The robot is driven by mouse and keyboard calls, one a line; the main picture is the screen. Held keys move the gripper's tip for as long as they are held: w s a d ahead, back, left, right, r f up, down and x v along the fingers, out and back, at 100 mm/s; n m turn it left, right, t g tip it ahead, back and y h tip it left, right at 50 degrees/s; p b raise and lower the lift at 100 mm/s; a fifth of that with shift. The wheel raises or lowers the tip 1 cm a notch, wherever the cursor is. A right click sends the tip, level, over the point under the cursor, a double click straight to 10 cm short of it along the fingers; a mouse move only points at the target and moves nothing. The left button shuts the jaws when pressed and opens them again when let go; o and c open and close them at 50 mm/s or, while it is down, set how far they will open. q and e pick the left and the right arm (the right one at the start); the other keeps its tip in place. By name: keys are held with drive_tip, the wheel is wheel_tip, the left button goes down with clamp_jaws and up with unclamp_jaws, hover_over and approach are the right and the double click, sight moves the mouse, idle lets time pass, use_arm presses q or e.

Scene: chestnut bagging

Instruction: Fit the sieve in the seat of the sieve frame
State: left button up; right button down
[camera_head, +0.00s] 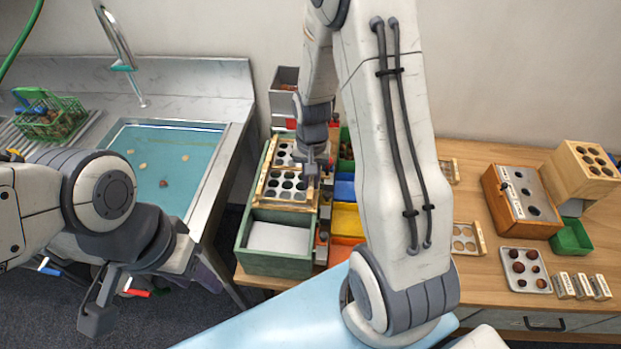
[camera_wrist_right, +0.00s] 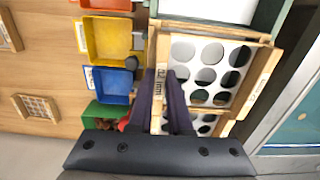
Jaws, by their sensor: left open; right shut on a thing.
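The sieve (camera_head: 288,186) is a white plate with large round holes in a pale wooden rim. It lies over the green sieve frame (camera_head: 273,264), behind the frame's white panel. It also shows in the right wrist view (camera_wrist_right: 208,76), with a label on its rim. My right gripper (camera_head: 318,160) is shut on the sieve's side rim; in the right wrist view its dark fingers (camera_wrist_right: 166,84) straddle that rim. I cannot tell whether the sieve sits flush in the seat or slightly above it. My left gripper (camera_head: 116,303) is open and empty, low at the left, away from the frame.
Another holed plate (camera_head: 284,152) lies behind the sieve. Blue, yellow and orange bins (camera_head: 347,220) stand close right of the frame. A sink (camera_head: 170,165) and a green basket (camera_head: 48,116) are at the left. Wooden boxes (camera_head: 520,200) and a tray (camera_head: 525,270) stand on the right counter.

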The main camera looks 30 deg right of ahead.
drive_tip(key=shift+f, duration=0.4)
idle(0.4)
drive_tip(key=c, duration=0.5)
unclamp_jaws()
drive_tip(key=shift+r, duration=0.1)
wheel_tip(320, 180, up, 6)
drive_tip(key=p, duration=0.5)
idle(0.3)
